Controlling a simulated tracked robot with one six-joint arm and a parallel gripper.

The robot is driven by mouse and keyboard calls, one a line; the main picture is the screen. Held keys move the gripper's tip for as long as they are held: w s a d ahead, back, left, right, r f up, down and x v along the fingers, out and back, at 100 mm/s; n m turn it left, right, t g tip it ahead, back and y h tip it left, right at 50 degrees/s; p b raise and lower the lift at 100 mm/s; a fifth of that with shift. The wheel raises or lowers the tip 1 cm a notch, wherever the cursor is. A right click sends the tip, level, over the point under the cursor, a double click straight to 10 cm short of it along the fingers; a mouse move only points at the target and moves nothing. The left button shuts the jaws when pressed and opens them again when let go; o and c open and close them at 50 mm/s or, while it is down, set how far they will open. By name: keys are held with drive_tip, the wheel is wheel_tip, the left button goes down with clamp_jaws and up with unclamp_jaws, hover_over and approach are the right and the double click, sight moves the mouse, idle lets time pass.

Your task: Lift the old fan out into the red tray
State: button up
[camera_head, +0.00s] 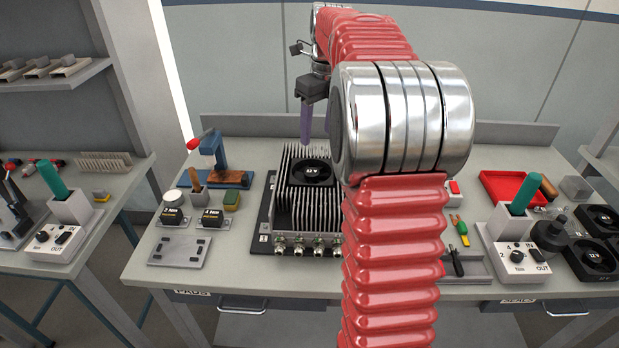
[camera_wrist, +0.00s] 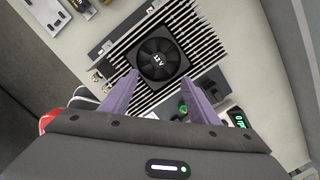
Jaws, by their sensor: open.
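The old fan (camera_head: 312,172) is a black square fan marked 12 V, seated in the middle of a grey finned heatsink unit (camera_head: 318,212) on the bench. In the wrist view the fan (camera_wrist: 160,60) lies just beyond my fingertips. My gripper (camera_head: 308,135) has purple fingers and hangs above the back of the fan. In the wrist view my gripper (camera_wrist: 160,78) is open, its fingers apart and empty. My red arm hides part of the bench between unit and tray.
Several black fans (camera_head: 592,257) lie at the right end of the bench. A white control box (camera_head: 518,255) stands in front of the tray. Left of the unit are a blue stand (camera_head: 218,163), pad tins (camera_head: 172,215) and a grey plate (camera_head: 180,250).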

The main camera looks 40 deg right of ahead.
hover_over(312, 171)
drive_tip(key=f, duration=0.5)
drive_tip(key=s+f, duration=0.1)
drive_tip(key=f, duration=0.1)
drive_tip(key=shift+d+f, duration=0.15)
drive_tip(key=shift+f, duration=0.25)
drive_tip(key=shift+w+a+f, duration=0.1)
drive_tip(key=shift+w+f, duration=0.15)
drive_tip(key=shift+f, duration=1.05)
drive_tip(key=shift+w+a+f, duration=0.1)
drive_tip(key=shift+w+f, duration=0.1)
drive_tip(key=shift+f, duration=1.05)
drive_tip(key=c, duration=1)
wheel_tip(312, 171, up, 10)
